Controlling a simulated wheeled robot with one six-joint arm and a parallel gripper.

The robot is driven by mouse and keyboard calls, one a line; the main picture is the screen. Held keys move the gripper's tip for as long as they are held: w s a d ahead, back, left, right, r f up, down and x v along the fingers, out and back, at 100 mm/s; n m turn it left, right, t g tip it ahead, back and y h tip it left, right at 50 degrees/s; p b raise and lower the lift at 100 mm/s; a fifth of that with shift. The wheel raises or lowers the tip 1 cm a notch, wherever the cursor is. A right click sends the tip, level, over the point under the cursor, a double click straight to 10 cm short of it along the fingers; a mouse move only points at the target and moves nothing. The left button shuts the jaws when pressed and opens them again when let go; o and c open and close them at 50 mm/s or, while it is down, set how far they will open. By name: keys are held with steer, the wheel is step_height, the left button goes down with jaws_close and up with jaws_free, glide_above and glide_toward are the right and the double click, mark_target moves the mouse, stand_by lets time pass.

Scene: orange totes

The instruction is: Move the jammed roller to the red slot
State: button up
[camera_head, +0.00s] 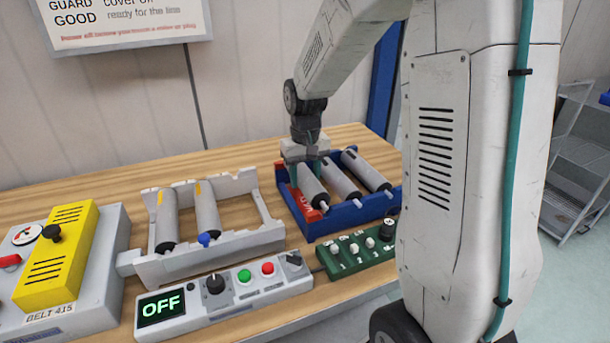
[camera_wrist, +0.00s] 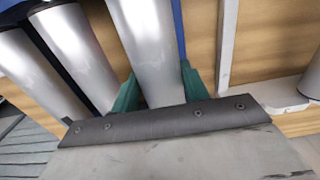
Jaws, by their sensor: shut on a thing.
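My gripper (camera_head: 306,168) is shut on a grey roller (camera_head: 312,186) at the left side of the blue tray (camera_head: 345,216). In the wrist view the teal fingers of my gripper (camera_wrist: 157,90) sit on either side of the held roller (camera_wrist: 150,45). The red slot (camera_head: 306,207) shows at the tray's left end, beside and partly behind this roller. I cannot tell whether the roller rests in the slot or hangs just above it. Two more rollers (camera_head: 341,180) (camera_head: 367,171) lie to its right in the tray.
A white rack (camera_head: 262,238) left of the tray holds two rollers (camera_head: 167,218) (camera_head: 207,208), with a bare stretch at its right. In front are a control panel (camera_head: 225,297) reading OFF and a green switch box (camera_head: 358,251). A yellow-covered machine (camera_head: 58,258) stands left.

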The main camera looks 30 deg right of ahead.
steer(key=shift+f, duration=0.25)
steer(key=shift+f, duration=0.35)
steer(key=shift+f, duration=0.45)
steer(key=o, duration=1.3)
steer(key=shift+o, duration=0.2)
step_height(320, 180, up, 8)
steer(key=shift+f, duration=0.1)
steer(key=shift+s, duration=0.1)
